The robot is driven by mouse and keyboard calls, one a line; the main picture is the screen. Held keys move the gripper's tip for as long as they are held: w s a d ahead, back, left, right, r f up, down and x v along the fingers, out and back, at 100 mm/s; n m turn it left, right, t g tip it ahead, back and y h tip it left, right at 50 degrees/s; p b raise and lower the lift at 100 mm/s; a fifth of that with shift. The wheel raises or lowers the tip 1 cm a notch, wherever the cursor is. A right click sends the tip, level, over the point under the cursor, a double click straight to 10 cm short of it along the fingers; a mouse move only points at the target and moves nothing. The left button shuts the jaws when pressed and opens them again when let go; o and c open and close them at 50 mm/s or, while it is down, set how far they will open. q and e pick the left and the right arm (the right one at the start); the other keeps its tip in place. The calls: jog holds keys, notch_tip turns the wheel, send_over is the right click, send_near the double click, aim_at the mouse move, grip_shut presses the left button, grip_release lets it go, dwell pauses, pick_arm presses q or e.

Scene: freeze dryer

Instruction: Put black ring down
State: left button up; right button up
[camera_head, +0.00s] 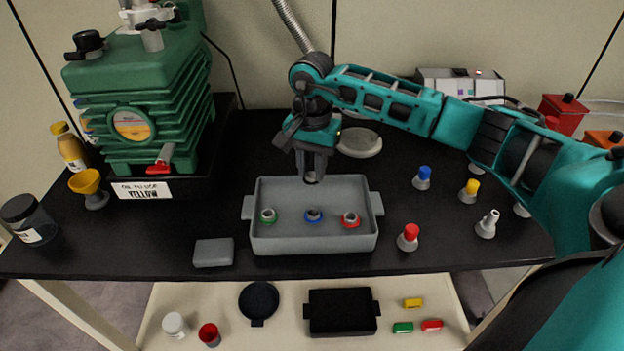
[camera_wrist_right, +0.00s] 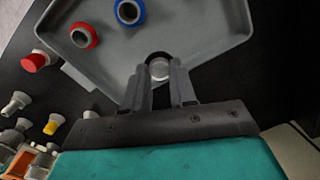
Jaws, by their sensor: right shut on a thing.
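My right gripper (camera_head: 312,172) points down over the back part of the grey tray (camera_head: 313,244). It is shut on the black ring (camera_head: 311,179), a small dark thing at the fingertips. In the right wrist view the black ring (camera_wrist_right: 157,56) shows as a dark arc around a pale centre, between the fingertips (camera_wrist_right: 160,75). I cannot tell whether it touches the tray floor. A green ring (camera_head: 268,216), a blue ring (camera_head: 313,215) and a red ring (camera_head: 350,220) stand in a row in the tray. My left gripper is not in view.
A grey block (camera_head: 213,253) lies left of the tray. Right of it stand flasks with a red stopper (camera_head: 408,238), blue stopper (camera_head: 422,178) and yellow stopper (camera_head: 468,191). A green pump (camera_head: 140,100) stands at the back left. The tray's back strip is otherwise clear.

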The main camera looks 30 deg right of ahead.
aim_at(312, 175)
jog(key=shift+f, duration=1.95)
jog(key=shift+f, duration=0.15)
jog(key=o, duration=0.8)
jog(key=shift+o, duration=0.2)
jog(key=shift+r, duration=0.3)
notch_tip(312, 175, up, 12)
jog(key=shift+f, duration=0.15)
